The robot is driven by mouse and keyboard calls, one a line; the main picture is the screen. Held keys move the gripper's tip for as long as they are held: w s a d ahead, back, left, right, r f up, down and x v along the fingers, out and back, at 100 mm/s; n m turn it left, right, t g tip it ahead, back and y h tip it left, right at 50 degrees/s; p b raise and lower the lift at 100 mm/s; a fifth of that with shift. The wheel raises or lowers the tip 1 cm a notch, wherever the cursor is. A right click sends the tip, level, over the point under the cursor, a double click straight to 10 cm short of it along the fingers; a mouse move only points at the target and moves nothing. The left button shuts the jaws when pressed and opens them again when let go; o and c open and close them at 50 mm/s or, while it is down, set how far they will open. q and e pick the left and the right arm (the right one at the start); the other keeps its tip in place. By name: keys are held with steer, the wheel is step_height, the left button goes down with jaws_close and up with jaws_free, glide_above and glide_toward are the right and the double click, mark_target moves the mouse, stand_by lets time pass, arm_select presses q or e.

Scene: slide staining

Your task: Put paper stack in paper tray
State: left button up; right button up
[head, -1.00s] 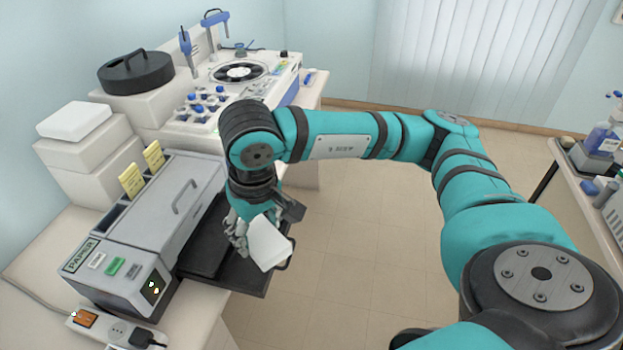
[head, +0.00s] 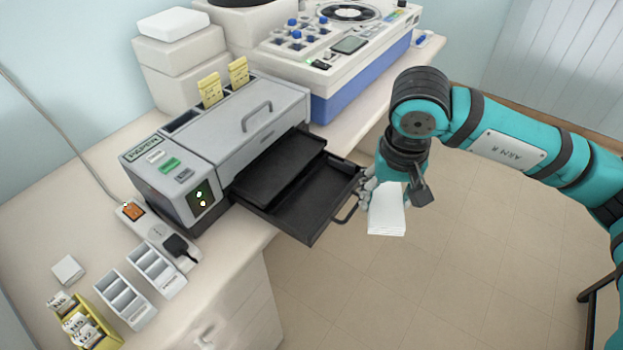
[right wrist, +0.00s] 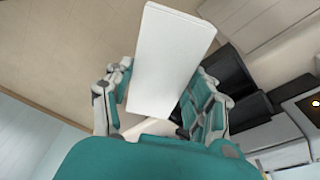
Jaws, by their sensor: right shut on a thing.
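The white paper stack (head: 386,213) is in my right gripper (head: 371,188), off the table's front edge, just right of the tray handle. In the right wrist view the stack (right wrist: 168,60) stands out between the fingers of my right gripper (right wrist: 160,112), which are shut on it. The black paper tray (head: 313,212) is pulled out of the grey machine marked PAPER (head: 215,135) and juts past the table edge. Its front part is open and looks empty. Part of the tray shows behind the fingers in the wrist view. My left gripper is not in view.
A power strip (head: 150,228), white slotted racks (head: 122,298) and a yellow box of packets (head: 88,330) stand at the left front. A white and blue device (head: 335,75) stands behind the machine. Open floor (head: 400,300) lies right of the table.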

mark_target(307, 209)
steer(key=w+a+f+m+b, duration=0.1)
steer(key=a, duration=0.1)
steer(key=w+a+f+b, duration=0.1)
steer(key=w+a+f, duration=0.1)
steer(key=a, duration=0.1)
steer(key=w+a+f+m+b, duration=0.1)
steer(key=w+a, duration=0.1)
steer(key=shift+w+a+f+m, duration=0.1)
steer(key=shift+a+f+m, duration=0.1)
steer(key=shift+m, duration=0.1)
steer(key=w+a+m+b, duration=0.2)
steer(key=w+a+m, duration=0.1)
steer(key=a, duration=0.4)
arm_select(q)
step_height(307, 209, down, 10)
steer(key=b, duration=0.2)
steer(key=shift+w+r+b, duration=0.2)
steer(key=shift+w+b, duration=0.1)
steer(key=shift+b, duration=0.05)
arm_select(e)
steer(key=shift+g+h, duration=0.3)
steer(key=shift+h, duration=0.1)
steer(key=shift+w+d+f, duration=0.1)
steer(key=shift+w+f, duration=0.05)
steer(key=shift+f, duration=1.5)
steer(key=shift+w+d+f, duration=0.1)
steer(key=shift+f, duration=1.5)
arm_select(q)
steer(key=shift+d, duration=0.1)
